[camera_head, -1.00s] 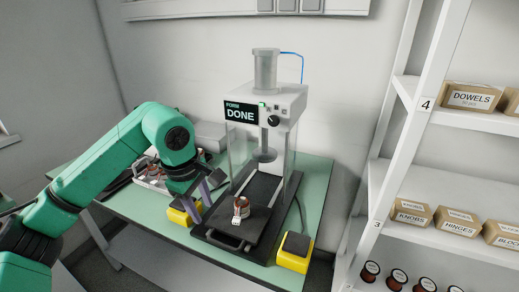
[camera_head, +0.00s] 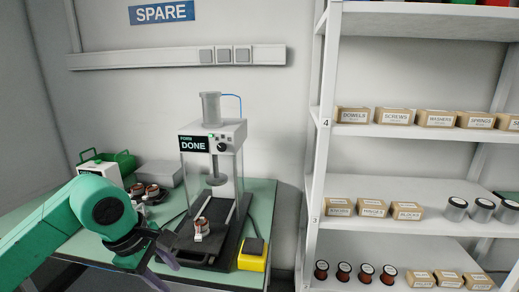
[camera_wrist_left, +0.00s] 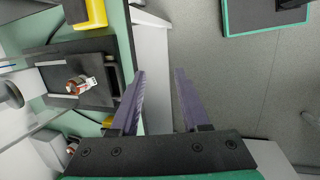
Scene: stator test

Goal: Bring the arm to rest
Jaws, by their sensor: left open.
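My left arm comes in from the left in the head view. Its gripper (camera_head: 163,262) is in front of the press at the table's front edge, pointing downward right. In the left wrist view the gripper (camera_wrist_left: 159,88) has its two fingers apart with nothing between them but floor and table edge. A copper-wound stator (camera_head: 201,228) with a white tag sits on the press's black slide tray, apart from the gripper; it also shows in the left wrist view (camera_wrist_left: 80,84). My right gripper is in neither view.
The press (camera_head: 213,165) with a display reading DONE stands on the green-topped table (camera_head: 262,195). A yellow button box (camera_head: 252,258) stands right of its tray. More stators (camera_head: 145,190) lie behind my arm. A white shelf (camera_head: 345,185) with boxes and spools stands at right.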

